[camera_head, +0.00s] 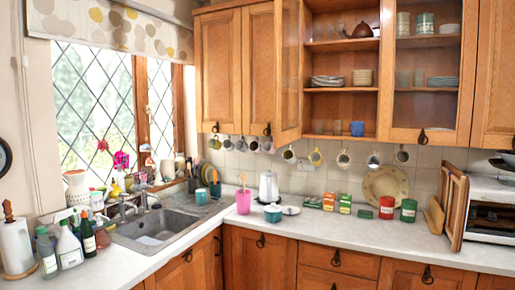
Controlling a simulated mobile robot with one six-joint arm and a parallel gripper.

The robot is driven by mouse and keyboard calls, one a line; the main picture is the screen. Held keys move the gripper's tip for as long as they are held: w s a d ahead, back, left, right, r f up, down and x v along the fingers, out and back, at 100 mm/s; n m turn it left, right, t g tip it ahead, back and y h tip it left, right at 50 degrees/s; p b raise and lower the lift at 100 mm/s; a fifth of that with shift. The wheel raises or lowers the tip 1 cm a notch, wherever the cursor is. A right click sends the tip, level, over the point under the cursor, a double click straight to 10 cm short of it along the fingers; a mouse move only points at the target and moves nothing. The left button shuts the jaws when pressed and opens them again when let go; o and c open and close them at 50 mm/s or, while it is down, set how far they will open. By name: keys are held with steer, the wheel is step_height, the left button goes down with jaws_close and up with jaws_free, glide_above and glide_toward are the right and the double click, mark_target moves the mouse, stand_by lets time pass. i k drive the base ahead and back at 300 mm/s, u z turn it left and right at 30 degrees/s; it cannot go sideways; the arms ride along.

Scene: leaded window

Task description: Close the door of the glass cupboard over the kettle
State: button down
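The glass cupboard (345,83) hangs on the wall at upper centre. Its left glass door (289,134) stands swung open toward me, seen nearly edge-on at the cupboard's left side. The open bay shows shelves with a brown teapot, stacked plates and a blue mug. The cupboard's right glass door (430,136) looks shut, with a dark pull at its lower left. The white kettle (268,187) stands on the counter below the open door. My gripper is not in view.
Mugs (289,154) hang in a row under the cupboards. A pink cup (243,202), teal pot (273,213) and several small boxes (329,201) stand on the counter (340,228). The sink (160,226) is left; a wooden rack (453,207) stands right. The counter's front strip is clear.

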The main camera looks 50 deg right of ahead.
mark_target(282, 137)
steer(key=z, duration=0.15)
steer(key=i, duration=0.9)
steer(key=u, duration=0.05)
